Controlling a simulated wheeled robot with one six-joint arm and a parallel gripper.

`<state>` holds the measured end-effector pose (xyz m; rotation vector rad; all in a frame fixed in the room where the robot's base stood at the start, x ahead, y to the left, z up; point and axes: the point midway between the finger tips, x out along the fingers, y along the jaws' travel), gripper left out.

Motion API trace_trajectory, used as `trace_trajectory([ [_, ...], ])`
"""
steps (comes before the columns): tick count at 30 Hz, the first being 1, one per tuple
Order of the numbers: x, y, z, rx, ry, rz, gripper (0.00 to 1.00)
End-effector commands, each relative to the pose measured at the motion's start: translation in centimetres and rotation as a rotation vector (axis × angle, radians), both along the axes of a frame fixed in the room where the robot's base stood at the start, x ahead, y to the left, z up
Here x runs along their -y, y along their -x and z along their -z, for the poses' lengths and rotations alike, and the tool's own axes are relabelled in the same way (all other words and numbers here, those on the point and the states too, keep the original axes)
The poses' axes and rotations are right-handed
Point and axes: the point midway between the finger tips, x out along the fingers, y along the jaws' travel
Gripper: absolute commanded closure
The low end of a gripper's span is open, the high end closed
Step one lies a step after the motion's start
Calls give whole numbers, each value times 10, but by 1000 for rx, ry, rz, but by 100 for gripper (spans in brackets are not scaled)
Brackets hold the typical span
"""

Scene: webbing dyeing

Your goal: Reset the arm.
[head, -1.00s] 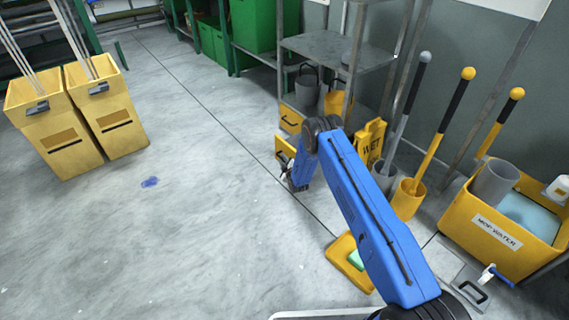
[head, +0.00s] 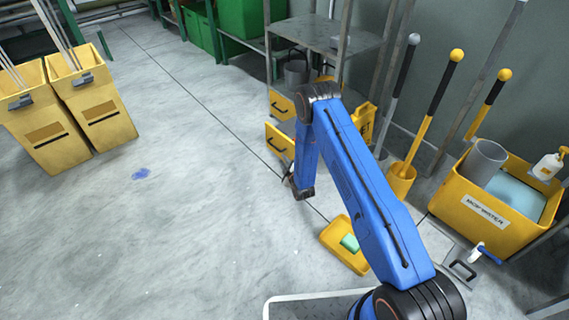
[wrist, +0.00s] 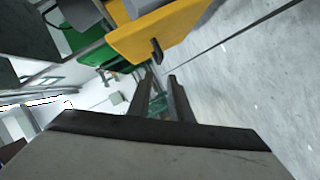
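My blue arm (head: 355,185) reaches up from the lower right of the head view, and its forearm hangs down from a raised elbow. My gripper (head: 288,178) is at the end of the forearm, small and partly hidden, over the floor beside the yellow drawers. In the wrist view, the two dark fingers of my gripper (wrist: 160,88) stand apart with a gap between them. Nothing shows held between them.
A yellow drawer front (head: 279,139) stands below a grey shelf (head: 322,36). A yellow tray (head: 333,237) with a green sponge (head: 350,243) lies on the floor. A mop-water bin (head: 478,222) is at right, yellow bins (head: 45,135) at left.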

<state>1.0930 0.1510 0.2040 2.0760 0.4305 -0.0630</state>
Motion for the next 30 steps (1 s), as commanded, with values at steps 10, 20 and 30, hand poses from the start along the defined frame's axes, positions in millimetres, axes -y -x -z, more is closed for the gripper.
trace_trajectory([
  [10, 3, 12, -3, 0, 0, 0, 82],
  [20, 3, 11, -3, 0, 0, 0, 82],
  [30, 12, -7, -59, -56, -34, 28, 82],
])
